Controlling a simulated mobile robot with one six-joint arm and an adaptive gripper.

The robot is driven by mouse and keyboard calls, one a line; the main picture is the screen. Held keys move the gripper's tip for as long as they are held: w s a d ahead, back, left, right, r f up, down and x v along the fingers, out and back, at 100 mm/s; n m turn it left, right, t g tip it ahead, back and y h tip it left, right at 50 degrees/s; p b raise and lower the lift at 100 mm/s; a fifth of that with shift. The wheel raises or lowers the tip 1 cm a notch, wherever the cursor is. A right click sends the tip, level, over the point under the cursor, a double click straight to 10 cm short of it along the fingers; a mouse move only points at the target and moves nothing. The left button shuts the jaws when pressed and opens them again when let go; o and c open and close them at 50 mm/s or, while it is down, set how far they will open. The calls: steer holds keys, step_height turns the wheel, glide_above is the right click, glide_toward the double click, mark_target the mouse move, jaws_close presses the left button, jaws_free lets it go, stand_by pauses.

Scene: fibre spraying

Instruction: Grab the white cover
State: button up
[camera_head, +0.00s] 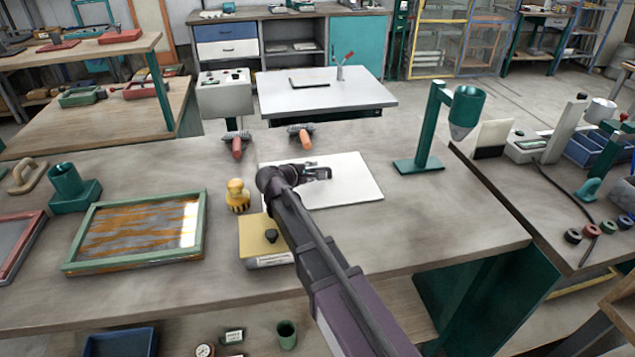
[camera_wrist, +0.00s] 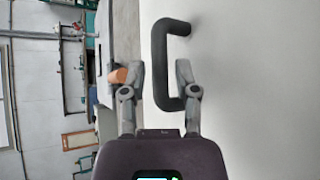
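The white cover (camera_head: 355,191) is a flat white panel lying on the wooden workbench. In the wrist view its white surface (camera_wrist: 255,100) fills the right side, and a black C-shaped handle (camera_wrist: 159,62) stands out from it. My gripper (camera_wrist: 160,68) is open, with one finger on each side of the handle's long bar. The right finger is on the cover side, within the handle's loop. A clear gap shows between the left finger and the bar. In the head view my gripper (camera_head: 326,172) is over the cover, and the handle is hard to separate from it.
A green stand with a funnel (camera_head: 431,130) is right of the cover. Two orange-handled brushes (camera_head: 237,146) (camera_head: 301,133) lie behind it. A yellow-black object (camera_head: 238,196), a yellow box (camera_head: 252,243) and a green-framed screen (camera_head: 140,230) are to the left.

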steer(key=shift+b+x, duration=0.35)
steer(key=shift+x, duration=0.9)
jaws_close()
